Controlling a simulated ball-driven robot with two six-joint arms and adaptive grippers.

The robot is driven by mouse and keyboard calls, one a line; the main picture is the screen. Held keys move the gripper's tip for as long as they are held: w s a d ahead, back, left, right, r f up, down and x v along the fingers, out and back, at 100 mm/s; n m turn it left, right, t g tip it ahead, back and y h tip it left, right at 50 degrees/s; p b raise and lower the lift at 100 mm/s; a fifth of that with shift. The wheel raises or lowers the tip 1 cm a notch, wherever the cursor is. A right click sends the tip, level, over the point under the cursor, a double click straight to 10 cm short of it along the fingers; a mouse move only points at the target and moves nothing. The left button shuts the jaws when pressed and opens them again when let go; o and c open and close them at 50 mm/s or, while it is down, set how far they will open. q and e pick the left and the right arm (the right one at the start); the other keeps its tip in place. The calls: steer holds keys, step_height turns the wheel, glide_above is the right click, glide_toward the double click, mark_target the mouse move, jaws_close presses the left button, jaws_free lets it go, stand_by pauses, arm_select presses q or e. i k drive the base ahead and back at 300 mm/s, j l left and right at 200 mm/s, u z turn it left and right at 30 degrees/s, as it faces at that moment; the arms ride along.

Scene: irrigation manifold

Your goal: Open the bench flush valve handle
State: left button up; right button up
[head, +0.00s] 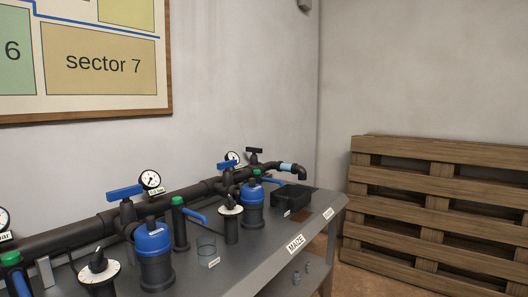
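A dark pipe manifold (75,234) runs along the grey bench (240,262) against the wall. Blue valve handles sit on top of it, one near the middle (125,192) and one further right (228,164). Blue side levers show beside green-capped bodies, one near the middle (196,217) and one at the far end (272,181). A small black handle (253,150) tops the pipe near its right end, before a downturned spout (301,174). No visible label tells me which is the flush valve handle. Neither of my grippers is in view.
A black tray (293,196) sits below the spout. A MAIZE label (296,243) marks the bench edge. Wooden pallets (437,220) lean at right.

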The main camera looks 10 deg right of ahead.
mark_target(255, 150)
steer(key=i+l, duration=0.7)
steer(key=l, duration=0.2)
steer(key=u, duration=0.4)
steer(key=i+l+u, duration=0.1)
steer(key=u, duration=0.35)
steer(key=l+u, duration=0.15)
steer(key=u, duration=0.25)
steer(key=l+u, duration=0.3)
steer(key=l, duration=0.25)
steer(key=l+u, duration=0.3)
steer(key=l, duration=0.3)
steer(key=l+u, duration=0.25)
steer(key=l, duration=0.35)
steer(key=k+l+u, duration=0.15)
steer(key=l+u, duration=0.15)
steer(key=l, duration=0.2)
